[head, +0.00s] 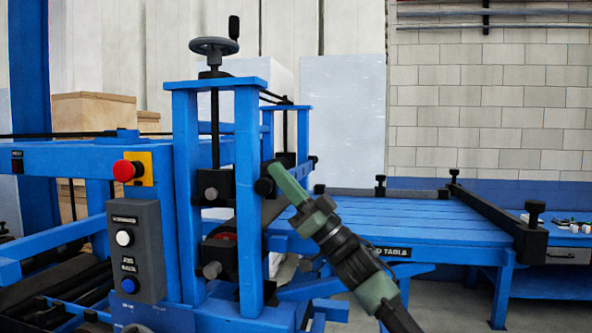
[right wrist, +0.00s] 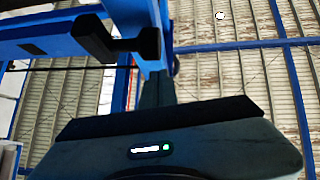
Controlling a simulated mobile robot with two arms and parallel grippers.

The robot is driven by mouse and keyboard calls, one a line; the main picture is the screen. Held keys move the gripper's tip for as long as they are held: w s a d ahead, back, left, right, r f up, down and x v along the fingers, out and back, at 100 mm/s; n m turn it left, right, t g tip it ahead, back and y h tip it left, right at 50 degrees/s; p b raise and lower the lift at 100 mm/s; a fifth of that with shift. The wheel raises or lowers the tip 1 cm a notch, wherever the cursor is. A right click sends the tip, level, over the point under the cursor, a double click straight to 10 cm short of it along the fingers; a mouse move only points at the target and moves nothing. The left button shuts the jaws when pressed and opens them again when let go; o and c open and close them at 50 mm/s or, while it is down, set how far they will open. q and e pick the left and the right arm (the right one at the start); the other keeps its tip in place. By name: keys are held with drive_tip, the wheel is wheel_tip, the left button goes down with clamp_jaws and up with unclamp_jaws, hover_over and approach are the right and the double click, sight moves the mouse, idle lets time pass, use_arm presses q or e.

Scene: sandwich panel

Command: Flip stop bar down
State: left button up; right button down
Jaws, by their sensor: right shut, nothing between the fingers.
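My right gripper (head: 274,168) reaches up and left from the lower right in the head view, its green fingers closed and empty. Its tips are beside the blue roller frame, close to a black round-ended bar (head: 263,187); I cannot tell whether they touch. In the right wrist view, the closed fingers (right wrist: 157,88) point up beneath a black bar end (right wrist: 148,43) on a blue beam. Which part is the stop bar is unclear; a long black bar (head: 490,208) with knobs also lies along the table's right end. My left gripper is not in view.
The blue frame (head: 247,190) with a handwheel (head: 213,46) stands just left of my gripper. A control box (head: 140,250) and red emergency button (head: 124,171) are farther left. The blue slatted table (head: 420,222) extends right, its top mostly clear.

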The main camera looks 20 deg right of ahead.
drive_tip(key=shift+w+a+f, duration=0.1)
drive_tip(key=shift+w+f, duration=0.05)
drive_tip(key=shift+f, duration=0.25)
drive_tip(key=shift+w+a+f, duration=0.1)
drive_tip(key=shift+f, duration=0.3)
drive_tip(key=shift+f, duration=0.1)
wheel_tip(320, 180, down, 8)
drive_tip(key=b, duration=0.3)
